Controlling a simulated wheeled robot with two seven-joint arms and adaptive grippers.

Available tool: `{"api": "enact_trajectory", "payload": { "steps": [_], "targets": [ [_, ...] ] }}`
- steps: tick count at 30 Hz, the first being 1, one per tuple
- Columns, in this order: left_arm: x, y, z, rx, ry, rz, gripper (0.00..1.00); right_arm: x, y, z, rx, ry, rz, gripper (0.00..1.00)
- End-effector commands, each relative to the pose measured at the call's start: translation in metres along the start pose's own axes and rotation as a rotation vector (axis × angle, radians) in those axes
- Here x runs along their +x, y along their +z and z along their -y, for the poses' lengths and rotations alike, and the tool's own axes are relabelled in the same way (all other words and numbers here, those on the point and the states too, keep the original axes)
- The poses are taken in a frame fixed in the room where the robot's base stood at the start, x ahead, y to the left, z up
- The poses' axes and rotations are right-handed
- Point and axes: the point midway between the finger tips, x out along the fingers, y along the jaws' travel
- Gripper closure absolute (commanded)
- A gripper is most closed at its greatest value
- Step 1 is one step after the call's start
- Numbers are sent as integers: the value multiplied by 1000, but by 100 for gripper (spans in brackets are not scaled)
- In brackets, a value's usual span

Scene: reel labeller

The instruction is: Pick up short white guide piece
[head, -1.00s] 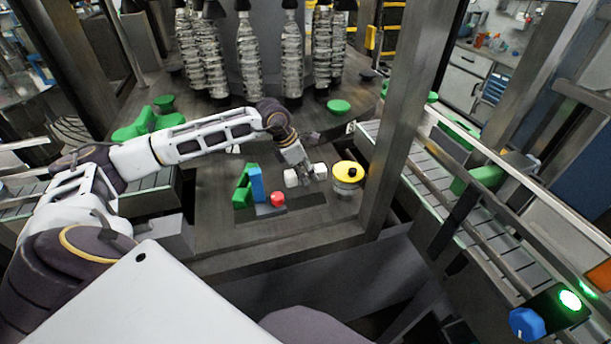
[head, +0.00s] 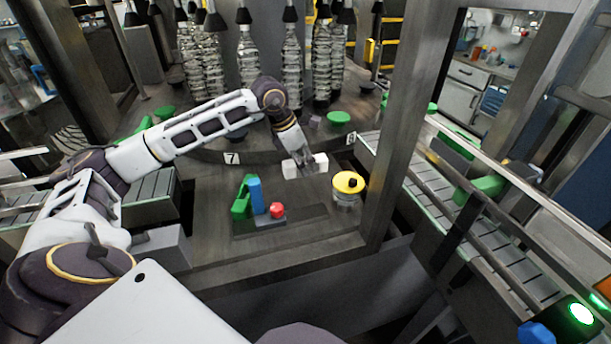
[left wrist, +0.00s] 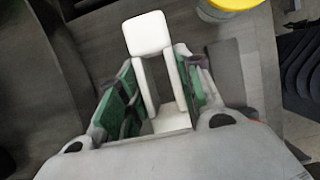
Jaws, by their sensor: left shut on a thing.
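The short white guide piece (head: 290,169) shows as two white blocks, one on each side of my left gripper (head: 304,165) in the head view. In the left wrist view the guide piece (left wrist: 147,34) has a white block at each end, joined by two thin white bars. My left gripper (left wrist: 160,85) is shut on it, with green pads on both sides of the bars. The piece appears to be held above the grey table plate; the gap below it is hard to judge. The fingers hide its middle in the head view. My right gripper is not in view.
A yellow-topped clear jar (head: 348,186) stands just right of the guide piece. A green part (head: 241,198), a blue block (head: 256,196) and a red knob (head: 277,210) stand front left. Bottles (head: 247,55) hang behind. A metal post (head: 405,130) rises at the right.

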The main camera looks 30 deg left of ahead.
Motion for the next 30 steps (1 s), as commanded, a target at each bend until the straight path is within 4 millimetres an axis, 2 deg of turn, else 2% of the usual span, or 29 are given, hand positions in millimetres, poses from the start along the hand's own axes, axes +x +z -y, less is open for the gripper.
{"api": "enact_trajectory", "payload": {
  "steps": [9,15,21,30],
  "targets": [
    [-51,22,0,2,1,5,92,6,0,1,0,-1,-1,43],
    [-75,32,0,1,1,3,92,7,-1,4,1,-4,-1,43],
    [-89,37,0,0,0,3,92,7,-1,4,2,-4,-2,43],
    [-94,39,0,0,-1,0,92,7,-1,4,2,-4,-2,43]
  ]
}}
